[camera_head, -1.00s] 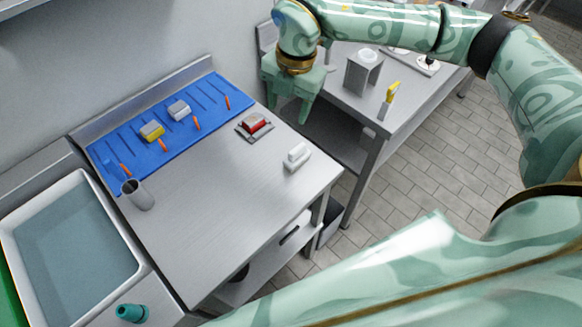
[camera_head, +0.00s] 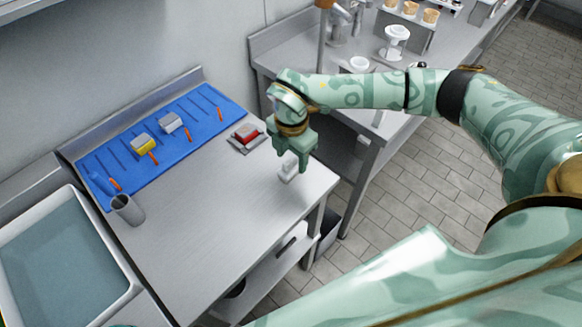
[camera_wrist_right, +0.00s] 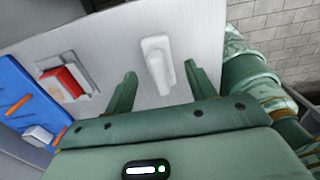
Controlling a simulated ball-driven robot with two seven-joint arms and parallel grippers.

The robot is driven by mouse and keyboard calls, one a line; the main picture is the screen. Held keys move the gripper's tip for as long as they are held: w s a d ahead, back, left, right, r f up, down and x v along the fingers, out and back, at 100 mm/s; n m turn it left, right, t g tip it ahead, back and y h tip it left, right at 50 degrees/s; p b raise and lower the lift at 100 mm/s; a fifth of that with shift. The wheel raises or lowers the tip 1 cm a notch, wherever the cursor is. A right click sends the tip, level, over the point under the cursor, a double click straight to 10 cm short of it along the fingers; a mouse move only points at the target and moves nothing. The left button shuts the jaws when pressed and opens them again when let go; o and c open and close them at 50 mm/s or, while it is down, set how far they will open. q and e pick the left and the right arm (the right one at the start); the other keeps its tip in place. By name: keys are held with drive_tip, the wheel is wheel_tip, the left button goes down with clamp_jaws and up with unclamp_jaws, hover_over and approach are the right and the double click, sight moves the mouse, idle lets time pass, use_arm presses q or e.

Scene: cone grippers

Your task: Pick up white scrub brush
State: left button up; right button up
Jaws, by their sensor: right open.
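The white scrub brush (camera_head: 289,169) lies on the steel table (camera_head: 215,225) near its right edge, partly hidden by my gripper in the head view. In the right wrist view the brush (camera_wrist_right: 158,62) lies between and beyond the fingertips, its long side running away from the palm. My right gripper (camera_head: 291,166) is open and empty above the brush. Its two fingers (camera_wrist_right: 160,76) stand one on each side of the brush in the wrist view; no contact shows. My left gripper is not in view.
A red block on a grey tray (camera_head: 232,146) sits left of the gripper. A grey cup (camera_head: 127,210) stands near the sink (camera_head: 126,250). Another counter (camera_head: 270,62) is behind.

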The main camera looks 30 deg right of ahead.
sight(291, 158)
wheel_tip(291, 158, down, 3)
drive_tip(key=shift+f, duration=0.1)
drive_tip(key=c, duration=1)
drive_tip(key=shift+c, duration=0.2)
drive_tip(key=shift+r, duration=0.4)
drive_tip(key=r, duration=0.4)
drive_tip(key=shift+s+p, duration=0.35)
drive_tip(key=shift+p, duration=0.05)
drive_tip(key=s+r+p, duration=0.1)
drive_tip(key=s+r, duration=0.7)
drive_tip(key=s, duration=0.5)
drive_tip(key=shift+s+d+r, duration=0.15)
drive_tip(key=shift+r, duration=0.1)
